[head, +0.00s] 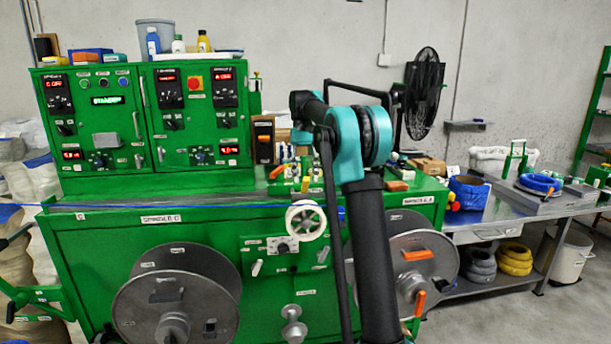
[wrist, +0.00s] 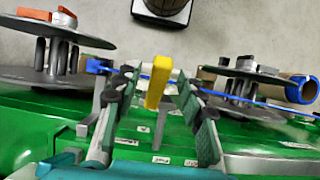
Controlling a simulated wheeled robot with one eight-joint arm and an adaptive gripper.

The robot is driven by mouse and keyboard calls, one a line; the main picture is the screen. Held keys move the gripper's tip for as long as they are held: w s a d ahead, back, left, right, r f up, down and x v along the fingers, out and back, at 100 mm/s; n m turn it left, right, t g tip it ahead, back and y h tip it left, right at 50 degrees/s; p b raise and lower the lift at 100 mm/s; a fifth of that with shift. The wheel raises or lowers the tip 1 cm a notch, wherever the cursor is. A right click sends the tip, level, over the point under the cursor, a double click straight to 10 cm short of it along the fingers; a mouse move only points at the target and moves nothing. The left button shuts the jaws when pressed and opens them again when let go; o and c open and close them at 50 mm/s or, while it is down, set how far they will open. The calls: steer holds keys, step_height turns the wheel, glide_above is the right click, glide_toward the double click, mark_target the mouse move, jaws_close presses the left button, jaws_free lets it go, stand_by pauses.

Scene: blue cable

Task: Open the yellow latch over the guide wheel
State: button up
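The yellow latch (wrist: 158,82) shows in the wrist view as a short yellow bar between the two fingers of my gripper (wrist: 156,88). The fingers are spread apart, with a gap on each side of the latch; I cannot tell any contact. A white guide wheel (head: 306,220) is on the front of the green machine in the head view, left of my arm. The blue cable (wrist: 262,105) runs across the wrist view, and in the head view (head: 130,206) along the machine's upper edge.
Large grey reels (head: 177,300) stand at the machine's front. Reels also show at both sides in the wrist view (wrist: 45,78). Control cabinets (head: 150,120) rise at the back left. A metal bench (head: 500,205) with cable coils stands at the right. A black fan (head: 422,95) is behind my arm.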

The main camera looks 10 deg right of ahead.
steer(key=v, duration=0.7)
steer(key=shift+r, duration=0.2)
steer(key=shift+w, duration=0.15)
